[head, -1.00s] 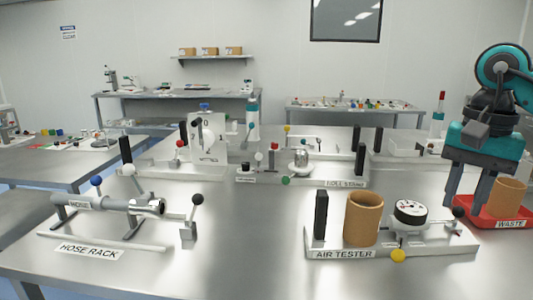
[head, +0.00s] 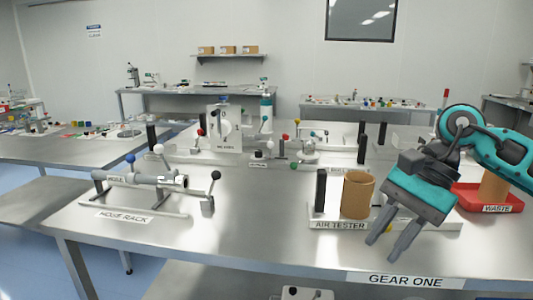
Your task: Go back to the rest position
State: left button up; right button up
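My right gripper (head: 385,250) is teal and grey. It hangs tilted over the front right of the steel table (head: 265,235), with its two fingers apart and nothing visible between them. It is in front of the air tester (head: 340,225) and hides the tester's gauge side. My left gripper is out of the head view.
A tan cylinder (head: 358,194) stands on the air tester. The red waste tray (head: 467,198) holds another tan cylinder at right. The hose rack (head: 135,205) is at left, the roll stand area behind. Table space between hose rack and air tester is clear.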

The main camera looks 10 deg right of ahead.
jog(key=a+f+m+t+y, duration=0.1)
jog(key=a+f+m+y, duration=0.1)
jog(key=a+m+y, duration=1.45)
jog(key=w+d+f+m+t+h, duration=0.1)
jog(key=d+f+m+t+h, duration=0.2)
jog(key=f+m+t+h, duration=0.95)
jog(key=d+f+m+t+h, duration=0.25)
jog(key=f+m+t, duration=0.2)
jog(key=m, duration=1.45)
jog(key=s+d+f+m+g+h, duration=0.2)
jog(key=s+f+m, duration=0.3)
jog(key=f, duration=0.3)
jog(key=s+d+f+m+g+h, duration=0.2)
jog(key=s+f+m+g+h, duration=0.1)
jog(key=f, duration=0.5)
jog(key=s+m+g, duration=0.1)
jog(key=s+m, duration=0.1)
jog(key=s, duration=0.1)
jog(key=shift+s+d, duration=0.15)
jog(key=shift+s, duration=0.25)
